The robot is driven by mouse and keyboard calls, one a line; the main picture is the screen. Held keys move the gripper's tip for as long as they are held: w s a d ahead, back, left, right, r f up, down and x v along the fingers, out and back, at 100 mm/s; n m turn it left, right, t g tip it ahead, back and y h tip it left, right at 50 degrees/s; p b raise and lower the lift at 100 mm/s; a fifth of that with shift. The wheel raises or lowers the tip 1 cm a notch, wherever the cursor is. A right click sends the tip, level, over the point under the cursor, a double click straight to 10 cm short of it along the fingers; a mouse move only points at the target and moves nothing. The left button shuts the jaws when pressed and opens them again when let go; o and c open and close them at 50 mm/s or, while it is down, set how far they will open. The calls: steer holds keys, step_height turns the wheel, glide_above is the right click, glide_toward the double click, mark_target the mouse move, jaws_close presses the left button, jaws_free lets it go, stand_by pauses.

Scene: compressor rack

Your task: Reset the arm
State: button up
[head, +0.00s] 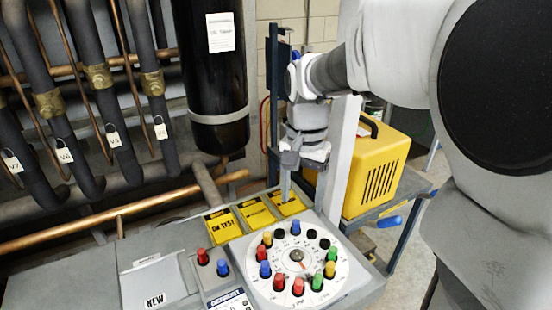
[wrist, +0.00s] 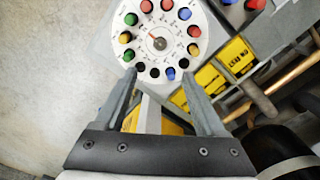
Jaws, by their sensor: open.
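My gripper (head: 287,180) is at the end of my arm, above the back edge of the control panel (head: 160,245). In the wrist view my gripper (wrist: 160,78) shows two grey fingers spread apart with nothing held between them. Beyond the fingertips is a round white dial plate (head: 270,275) with a ring of red, blue, green, yellow and black knobs around a central pointer. The dial plate also shows in the wrist view (wrist: 172,28). In the head view the fingers hang down near the yellow tags and partly cover the rightmost one (head: 290,207).
A yellow machine (head: 378,170) stands on a grey cart to the right of the panel. A black cylinder (head: 215,75) and dark pipes with hanging valve tags (head: 65,155) are at the left and back. A copper pipe (head: 90,222) runs behind the panel. Floor is bare at far right.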

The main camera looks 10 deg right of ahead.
steer(key=shift+r, duration=0.1)
steer(key=s+r+n+t, duration=0.3)
steer(key=s+n+t, duration=0.2)
steer(key=s, duration=0.9)
steer(key=shift+r+n+t, duration=0.3)
steer(key=shift+r+n, duration=0.05)
steer(key=shift+n, duration=0.85)
steer(key=shift+s, duration=0.1)
steer(key=shift+c, duration=0.4)
steer(key=shift+c, duration=1.4)
steer(key=shift+a, duration=0.15)
